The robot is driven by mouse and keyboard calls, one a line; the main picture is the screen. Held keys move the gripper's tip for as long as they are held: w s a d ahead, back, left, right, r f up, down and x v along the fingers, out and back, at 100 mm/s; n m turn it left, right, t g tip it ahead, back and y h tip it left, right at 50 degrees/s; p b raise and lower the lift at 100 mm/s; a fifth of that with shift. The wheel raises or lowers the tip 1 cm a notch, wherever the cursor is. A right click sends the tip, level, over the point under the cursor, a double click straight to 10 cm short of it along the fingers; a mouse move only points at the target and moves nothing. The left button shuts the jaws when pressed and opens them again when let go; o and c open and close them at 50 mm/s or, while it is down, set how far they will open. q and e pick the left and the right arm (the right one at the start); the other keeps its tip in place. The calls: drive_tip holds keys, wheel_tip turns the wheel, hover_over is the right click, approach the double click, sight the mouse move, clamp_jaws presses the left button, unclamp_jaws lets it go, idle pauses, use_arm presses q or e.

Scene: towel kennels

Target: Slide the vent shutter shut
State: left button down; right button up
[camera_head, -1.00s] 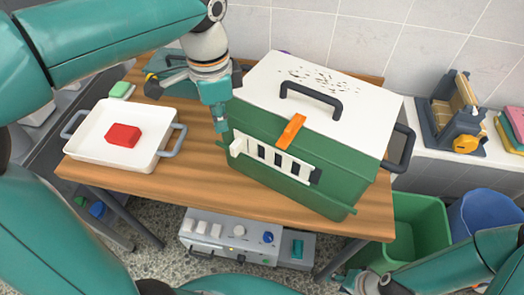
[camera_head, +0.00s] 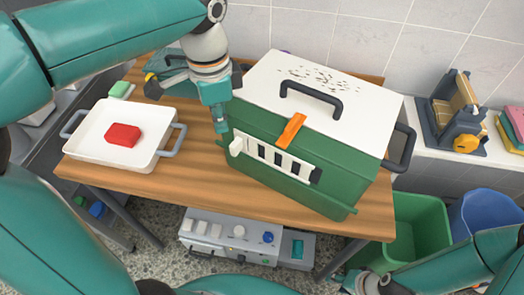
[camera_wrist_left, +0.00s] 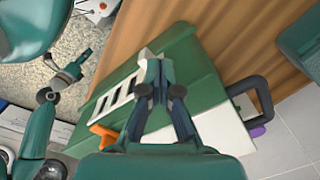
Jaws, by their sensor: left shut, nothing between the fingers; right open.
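The green kennel box (camera_head: 300,185) with a white lid stands on the wooden table. Its front has a white vent shutter (camera_head: 275,162) with several dark slots showing between white bars. A white knob (camera_head: 236,147) sticks out at the shutter's left end. My left gripper (camera_head: 222,126) is shut and empty, just above and left of the knob; I cannot tell whether it touches. In the left wrist view the shut fingers (camera_wrist_left: 152,66) overlap the knob end of the slotted shutter (camera_wrist_left: 116,95). My right gripper (camera_head: 362,283) is open at the lower right, far from the box.
An orange latch (camera_head: 291,131) hangs over the lid's front edge above the vent. A white tray (camera_head: 88,150) with a red block (camera_head: 123,135) is on the left. A green bin (camera_head: 418,215) stands right of the table. The table's front strip is clear.

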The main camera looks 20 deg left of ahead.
sight(233, 144)
use_arm(q)
drive_tip(key=shift+f+b, duration=1.65)
drive_tip(key=shift+f, duration=0.7)
drive_tip(key=shift+d, duration=0.1)
drive_tip(key=shift+s+d, duration=0.15)
drive_tip(key=shift+d, duration=0.95)
wheel_tip(233, 144, up, 8)
drive_tip(key=a+p, duration=0.1)
drive_tip(key=p, duration=0.6)
drive_tip(key=shift+p, duration=0.4)
